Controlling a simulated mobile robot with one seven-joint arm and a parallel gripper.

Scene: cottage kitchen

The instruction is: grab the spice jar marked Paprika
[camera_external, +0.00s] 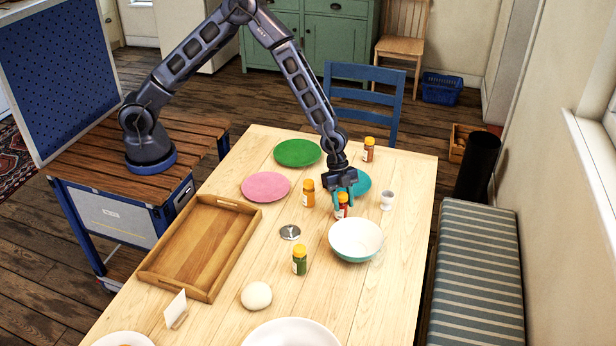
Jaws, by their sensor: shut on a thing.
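My gripper (342,197) points down over the middle of the light wooden table. It is shut on a spice jar with red contents and a yellow lid (342,207), just behind the white bowl. Its label is too small to read. Other yellow-lidded jars stand upright: an orange one (308,194) to the left of my gripper, an orange-brown one (368,150) behind it to the right, and a green one (300,261) nearer the front. I cannot read their labels. I cannot tell whether the held jar touches the table.
A white bowl (356,240) stands close in front of my gripper, a teal plate (362,184) close behind, a white egg cup (387,200) to the right. Pink (266,187) and green (297,153) plates lie left. A wooden tray (250,213) and a metal disc (290,232) lie nearby.

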